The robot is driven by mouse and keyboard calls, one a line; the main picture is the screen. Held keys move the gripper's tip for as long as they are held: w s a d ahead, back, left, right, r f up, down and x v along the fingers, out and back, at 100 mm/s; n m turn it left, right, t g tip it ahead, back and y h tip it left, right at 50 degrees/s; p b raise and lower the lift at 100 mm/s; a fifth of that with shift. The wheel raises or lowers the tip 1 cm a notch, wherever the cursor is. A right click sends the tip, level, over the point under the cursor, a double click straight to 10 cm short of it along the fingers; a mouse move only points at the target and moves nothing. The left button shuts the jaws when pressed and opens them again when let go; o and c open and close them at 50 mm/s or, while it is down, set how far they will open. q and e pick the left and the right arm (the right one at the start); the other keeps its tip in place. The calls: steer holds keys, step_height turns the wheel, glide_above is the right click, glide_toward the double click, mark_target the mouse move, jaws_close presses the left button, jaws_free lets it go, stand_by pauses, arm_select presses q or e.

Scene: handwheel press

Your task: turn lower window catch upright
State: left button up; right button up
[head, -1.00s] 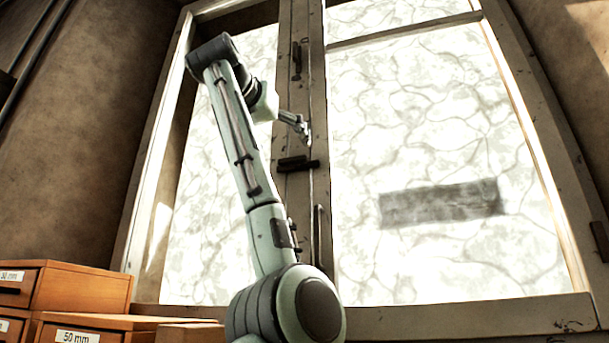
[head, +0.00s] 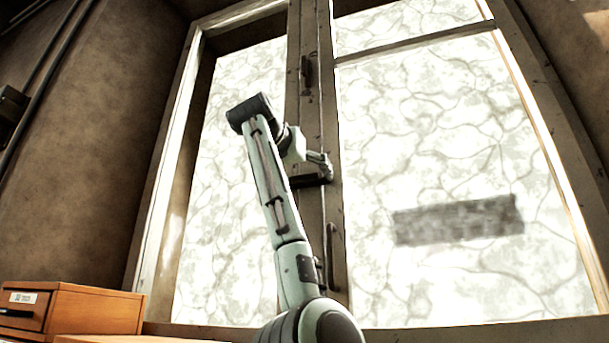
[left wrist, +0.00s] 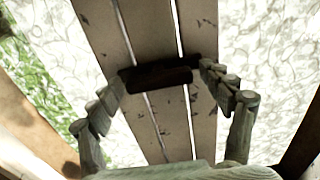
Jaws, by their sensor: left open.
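The lower window catch (head: 308,181) is a dark bar on the middle post of the window. It lies roughly level across the post. In the left wrist view the catch (left wrist: 158,76) spans the gap between the window frames. My left gripper (head: 323,168) is at the catch, partly overlapping its right end in the head view. In the left wrist view my left gripper (left wrist: 163,73) is open, with one finger near each end of the bar. I cannot tell whether either finger touches it. My right gripper is not in view.
An upper catch (head: 306,73) stands upright higher on the post. A slim vertical handle (head: 331,255) is below the lower catch, close to my left arm. Wooden drawers (head: 90,310) stand at lower left. A brown wall (head: 100,150) flanks the window.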

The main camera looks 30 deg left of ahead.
arm_select(q)
steer(key=shift+s, duration=0.1)
steer(key=c, duration=1.2)
steer(key=shift+o, duration=0.2)
steer(key=n, duration=0.4)
steer(key=shift+a+n, duration=0.15)
steer(key=shift+n, duration=0.25)
steer(key=n, duration=0.8)
steer(key=shift+a+f+n, duration=0.1)
steer(key=shift+f+n, duration=0.05)
steer(key=shift+n, duration=0.25)
steer(key=shift+s+n, duration=0.1)
steer(key=shift+n, duration=1.9)
